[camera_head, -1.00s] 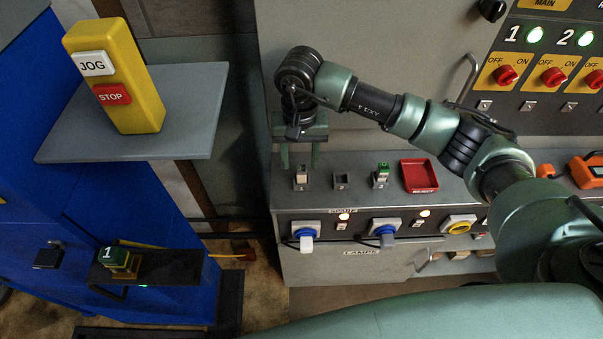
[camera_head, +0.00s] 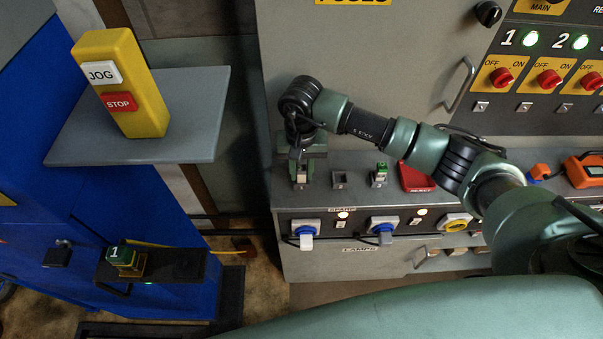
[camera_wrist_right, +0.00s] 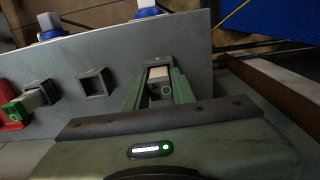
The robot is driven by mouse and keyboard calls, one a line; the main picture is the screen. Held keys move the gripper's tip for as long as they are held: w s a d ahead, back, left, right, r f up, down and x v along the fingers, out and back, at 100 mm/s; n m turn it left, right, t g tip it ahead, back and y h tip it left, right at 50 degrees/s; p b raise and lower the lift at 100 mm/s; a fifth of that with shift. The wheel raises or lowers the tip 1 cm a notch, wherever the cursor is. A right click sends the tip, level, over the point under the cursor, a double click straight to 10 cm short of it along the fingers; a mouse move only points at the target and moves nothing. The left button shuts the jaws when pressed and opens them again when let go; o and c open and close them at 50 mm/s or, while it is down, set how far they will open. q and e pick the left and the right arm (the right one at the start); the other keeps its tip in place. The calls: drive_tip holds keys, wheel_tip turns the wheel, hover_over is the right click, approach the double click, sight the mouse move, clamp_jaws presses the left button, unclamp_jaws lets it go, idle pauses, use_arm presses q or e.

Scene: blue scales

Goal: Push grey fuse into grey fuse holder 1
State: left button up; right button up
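The grey fuse (camera_head: 302,173) stands upright at fuse holder 1, the leftmost holder on the grey bench. In the right wrist view the fuse (camera_wrist_right: 160,75) shows a pale top and a green ring mark on its near face. My right gripper (camera_head: 302,178) points down over it, its two green fingers close against opposite sides. In the wrist view the fingers (camera_wrist_right: 160,86) flank the fuse and appear shut on it. The fingers partly hide holder 1, so I cannot tell how deep the fuse sits. My left gripper is out of view.
Empty holder 2 (camera_head: 340,179) is beside it. A green-topped fuse (camera_head: 380,172) stands at holder 3. A red tray (camera_head: 416,178) is farther right, partly behind my arm. A yellow JOG/STOP box (camera_head: 123,85) stands left.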

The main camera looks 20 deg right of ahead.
clamp_jaws()
drive_tip(key=shift+r, duration=0.1)
drive_tip(key=shift+w+r, duration=0.1)
drive_tip(key=shift+r, duration=0.45)
wheel_tip(320, 180, up, 19)
drive_tip(key=b, duration=0.3)
drive_tip(key=shift+b, duration=0.4)
drive_tip(key=shift+f, duration=0.1)
drive_tip(key=p, duration=1.4)
hover_over(301, 168)
wheel_tip(301, 168, down, 13)
drive_tip(key=shift+r, duration=0.2)
drive_tip(key=shift+f, duration=0.3)
